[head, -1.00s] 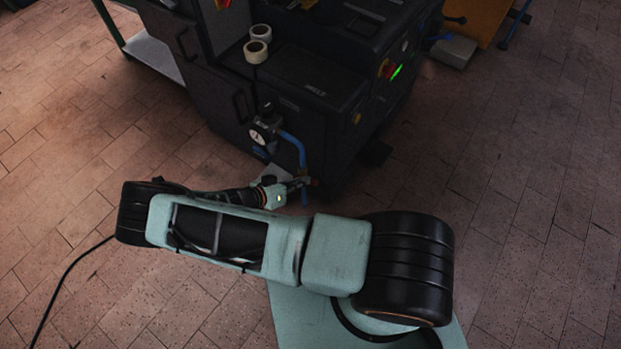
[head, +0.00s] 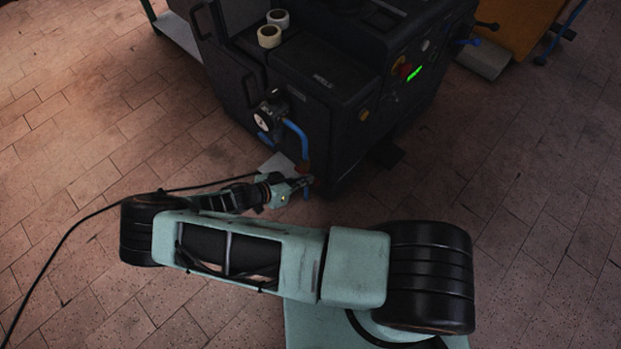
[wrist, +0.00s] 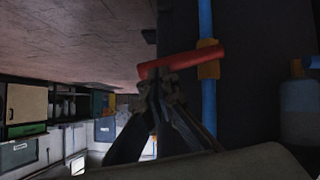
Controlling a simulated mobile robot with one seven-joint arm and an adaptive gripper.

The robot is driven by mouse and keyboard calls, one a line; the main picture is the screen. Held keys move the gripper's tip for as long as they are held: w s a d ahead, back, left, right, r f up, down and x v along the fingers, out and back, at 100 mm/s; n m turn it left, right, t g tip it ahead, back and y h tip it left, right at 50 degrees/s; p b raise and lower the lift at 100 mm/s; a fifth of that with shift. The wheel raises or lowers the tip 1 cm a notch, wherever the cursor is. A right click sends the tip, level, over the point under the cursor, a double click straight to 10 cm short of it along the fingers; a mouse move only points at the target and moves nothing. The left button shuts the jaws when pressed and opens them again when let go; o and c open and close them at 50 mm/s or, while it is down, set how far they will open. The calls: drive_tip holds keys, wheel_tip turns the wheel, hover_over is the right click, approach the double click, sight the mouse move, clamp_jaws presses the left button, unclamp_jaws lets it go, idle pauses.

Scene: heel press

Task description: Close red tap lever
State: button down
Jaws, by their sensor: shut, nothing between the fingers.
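The red tap lever (wrist: 182,63) shows in the wrist view as a short red bar. It lies across the blue hose and its brass-coloured valve body (wrist: 209,60), roughly crosswise to the hose. My gripper (wrist: 155,76) is shut, with its tips right at the lever's left part; I cannot tell whether they touch it. In the head view my gripper (head: 307,181) is at the lower corner of the dark machine, by the lower end of the blue hose (head: 298,138). The lever there is small and mostly hidden by my gripper.
The dark machine (head: 300,107) stands behind the tap. Two tape rolls (head: 269,37) lie on top of the machine. The tiled floor (head: 500,200) to the right is clear.

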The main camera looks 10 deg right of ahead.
drive_tip(key=shift+s+d+f+b, duration=0.2)
drive_tip(key=shift+s+f+b, duration=0.05)
drive_tip(key=shift+f+b, duration=0.35)
idle(0.4)
drive_tip(key=shift+r, duration=0.1)
